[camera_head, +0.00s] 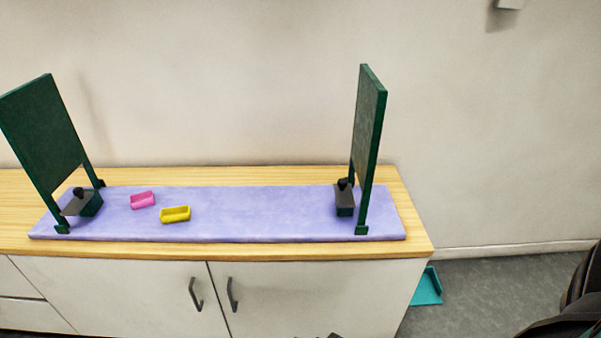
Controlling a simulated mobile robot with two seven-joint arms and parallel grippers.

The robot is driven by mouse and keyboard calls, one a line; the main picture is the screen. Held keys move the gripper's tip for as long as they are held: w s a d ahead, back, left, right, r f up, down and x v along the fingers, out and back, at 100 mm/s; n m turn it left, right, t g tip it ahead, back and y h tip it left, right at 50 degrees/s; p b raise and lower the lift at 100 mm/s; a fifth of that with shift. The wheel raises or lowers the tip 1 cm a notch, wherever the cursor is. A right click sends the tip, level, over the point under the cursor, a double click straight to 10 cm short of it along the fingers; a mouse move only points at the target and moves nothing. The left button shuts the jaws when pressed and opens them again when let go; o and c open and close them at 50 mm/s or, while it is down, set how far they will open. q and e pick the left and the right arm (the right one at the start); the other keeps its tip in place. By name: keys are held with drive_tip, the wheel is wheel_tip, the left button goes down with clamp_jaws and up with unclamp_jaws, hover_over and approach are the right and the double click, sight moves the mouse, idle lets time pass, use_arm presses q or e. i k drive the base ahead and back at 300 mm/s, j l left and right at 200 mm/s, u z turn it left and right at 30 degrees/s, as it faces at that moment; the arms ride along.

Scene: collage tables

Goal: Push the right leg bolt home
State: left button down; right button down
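A right green leg panel (368,125) stands upright at the right end of a purple padded slab (270,213). Beside its foot, on the inner side, is a dark block (345,203) with a black knob (343,184) on top, which looks like the right leg bolt. How far the bolt is in cannot be told at this size. A left green leg panel (42,135) stands tilted at the left end, with a similar block (87,205) and black knob (79,192). Neither gripper can be made out.
A pink piece (143,200) and a yellow piece (175,214) lie on the slab's left half; its middle is clear. The slab lies on a wooden counter (225,176) above white cabinets (300,295). A teal object (428,287) is on the floor at right.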

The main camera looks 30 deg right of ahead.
sight(343, 190)
drive_tip(key=l+u, duration=0.4)
drive_tip(key=k+l+u, duration=0.1)
drive_tip(key=l+u, duration=0.35)
drive_tip(key=k+l+u, duration=0.25)
drive_tip(key=l+u, duration=0.25)
drive_tip(key=l, duration=0.25)
drive_tip(key=k+l+u, duration=0.25)
drive_tip(key=k+l, duration=0.3)
drive_tip(key=l, duration=0.15)
drive_tip(key=k+l, duration=0.35)
drive_tip(key=l, duration=0.15)
drive_tip(key=k+l, duration=0.35)
drive_tip(key=l, duration=0.15)
drive_tip(key=k+l+u, duration=0.1)
drive_tip(key=k+l, duration=0.25)
drive_tip(key=l, duration=0.15)
